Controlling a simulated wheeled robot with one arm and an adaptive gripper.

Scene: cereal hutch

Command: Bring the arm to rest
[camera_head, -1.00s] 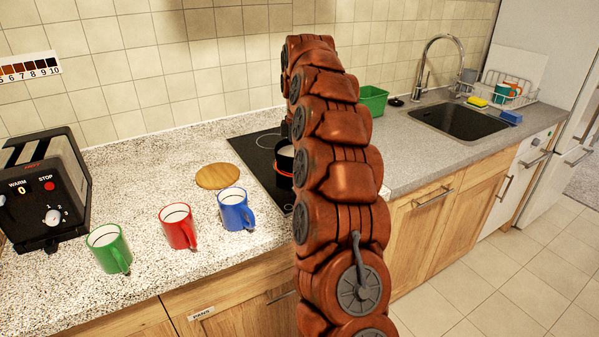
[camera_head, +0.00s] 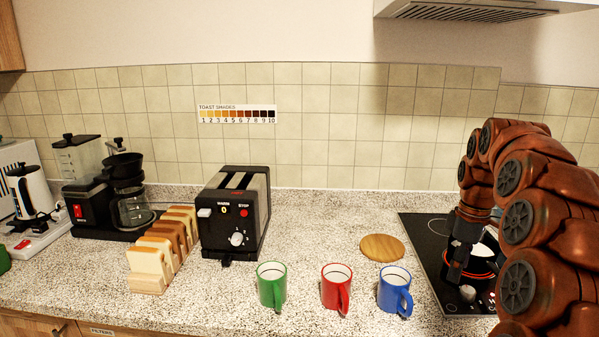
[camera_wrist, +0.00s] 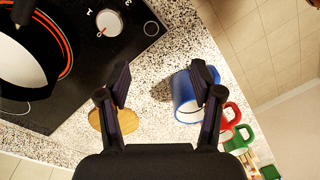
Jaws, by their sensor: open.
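My arm curves down from the right side of the head view, over the hob. My gripper (camera_head: 458,276) points down in front of a pot (camera_head: 487,258) on the hob, and covers part of it. A blue mug (camera_wrist: 185,98) shows beside and partly behind the right finger. A round wooden board (camera_wrist: 125,120) shows behind the left finger. I cannot tell how high the fingertips are above the hob.
The black hob (camera_head: 430,240) has control knobs at its front. Green (camera_head: 271,288), red (camera_head: 335,287) and blue (camera_head: 394,288) mugs stand in a row on the worktop. A toaster (camera_head: 233,222), a toast rack (camera_head: 165,250) and a coffee maker (camera_head: 130,205) stand further left. A range hood (camera_head: 470,10) is above.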

